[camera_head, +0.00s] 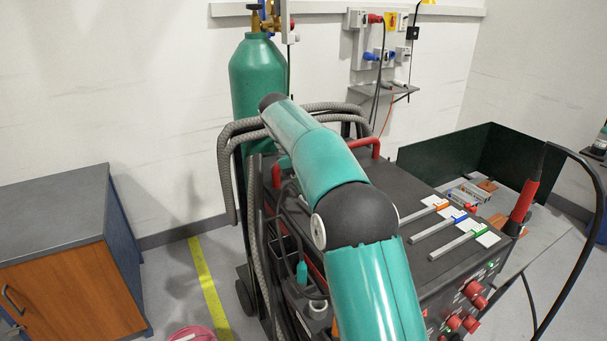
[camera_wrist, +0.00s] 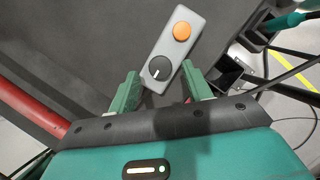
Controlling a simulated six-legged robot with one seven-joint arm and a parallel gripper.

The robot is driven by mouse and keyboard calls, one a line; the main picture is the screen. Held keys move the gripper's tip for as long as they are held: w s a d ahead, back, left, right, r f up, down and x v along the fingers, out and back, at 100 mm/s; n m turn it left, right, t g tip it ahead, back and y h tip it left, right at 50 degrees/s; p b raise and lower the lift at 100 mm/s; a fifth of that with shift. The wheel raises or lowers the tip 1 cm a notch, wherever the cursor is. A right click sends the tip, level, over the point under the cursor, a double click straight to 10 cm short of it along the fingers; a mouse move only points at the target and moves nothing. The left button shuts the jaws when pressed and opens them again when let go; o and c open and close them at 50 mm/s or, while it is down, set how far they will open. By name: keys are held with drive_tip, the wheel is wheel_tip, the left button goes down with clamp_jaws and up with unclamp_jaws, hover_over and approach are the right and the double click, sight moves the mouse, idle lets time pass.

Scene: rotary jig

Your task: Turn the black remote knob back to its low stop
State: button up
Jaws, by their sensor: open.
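The black remote knob (camera_wrist: 160,68) is on the near end of a grey remote box (camera_wrist: 166,50) in the wrist view. A short white line on the knob points towards the bottom of the picture. An orange round button (camera_wrist: 182,31) sits on the far end of the same box. My gripper (camera_wrist: 159,72) is open, with one green finger on each side of the knob end of the box. I see gaps between the fingers and the knob; the height of the fingers above it is hard to tell. In the head view my arm hides the gripper and remote.
The remote lies on the dark top of the welding machine (camera_head: 400,183), which has red handles (camera_head: 364,149). A green gas cylinder (camera_head: 257,75) and grey hoses (camera_head: 228,165) stand behind. Cables (camera_wrist: 290,88) run at the right in the wrist view.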

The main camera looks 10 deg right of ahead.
drive_tip(key=s+v, duration=0.1)
drive_tip(key=v, duration=0.5)
drive_tip(key=shift+w, duration=0.45)
